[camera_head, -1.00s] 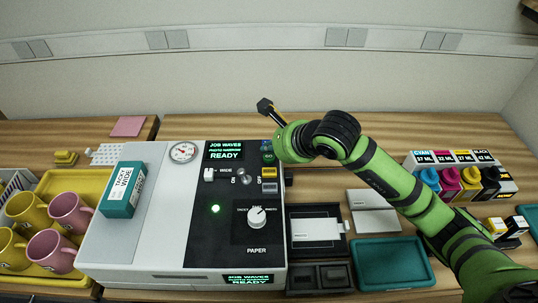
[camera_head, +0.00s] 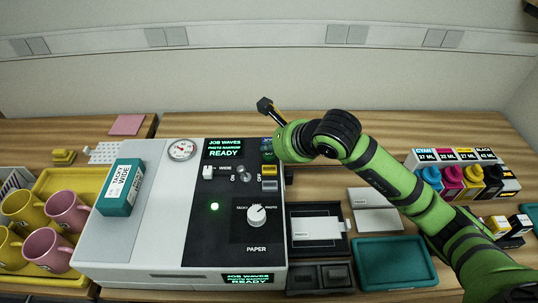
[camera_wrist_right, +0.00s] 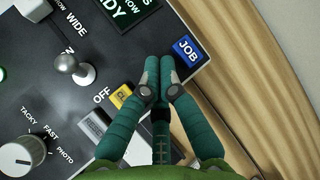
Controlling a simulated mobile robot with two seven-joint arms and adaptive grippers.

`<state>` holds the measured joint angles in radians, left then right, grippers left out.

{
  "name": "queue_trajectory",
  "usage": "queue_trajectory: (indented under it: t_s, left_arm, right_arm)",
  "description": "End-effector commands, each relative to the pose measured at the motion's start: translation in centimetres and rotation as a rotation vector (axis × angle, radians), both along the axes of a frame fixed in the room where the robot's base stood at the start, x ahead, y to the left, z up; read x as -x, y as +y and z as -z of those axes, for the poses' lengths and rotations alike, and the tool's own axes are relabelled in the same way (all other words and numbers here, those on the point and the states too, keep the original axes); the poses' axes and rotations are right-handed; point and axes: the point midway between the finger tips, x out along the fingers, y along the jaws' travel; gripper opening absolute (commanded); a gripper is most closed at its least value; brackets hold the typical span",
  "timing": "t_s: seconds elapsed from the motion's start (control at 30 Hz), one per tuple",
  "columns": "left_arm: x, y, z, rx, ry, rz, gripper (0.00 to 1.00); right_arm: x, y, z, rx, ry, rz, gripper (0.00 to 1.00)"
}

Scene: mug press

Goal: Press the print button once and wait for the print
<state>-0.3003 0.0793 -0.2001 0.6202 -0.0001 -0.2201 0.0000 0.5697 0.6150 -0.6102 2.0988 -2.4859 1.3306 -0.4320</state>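The press (camera_head: 120,245) is a white machine with a black control panel (camera_head: 210,240). Its displays (camera_head: 223,153) read "JOB WAVES" and "READY". My right gripper (camera_wrist_right: 160,62) is shut and empty, with its tips over the panel's right edge, between the blue JOB button (camera_wrist_right: 187,49) and a yellow button (camera_wrist_right: 122,96). The fingers hide the panel under them; I cannot tell whether they touch a button. No print label is readable. My left gripper is not in view.
A teal box (camera_head: 121,188) lies on the press. A yellow tray with pink and yellow mugs (camera_head: 43,250) stands left. Right of the press are a dark tray with a white plate (camera_head: 316,230), a teal tray (camera_head: 395,262) and ink bottles (camera_head: 448,181).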

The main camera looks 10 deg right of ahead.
Motion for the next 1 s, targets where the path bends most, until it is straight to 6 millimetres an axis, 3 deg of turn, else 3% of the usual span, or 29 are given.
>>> queue_trajectory:
  t_s: [1.0]
  left_arm:
    - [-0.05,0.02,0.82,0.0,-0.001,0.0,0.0]
  right_arm:
    - [0.02,0.0,0.65,0.0,0.001,-0.001,0.0]
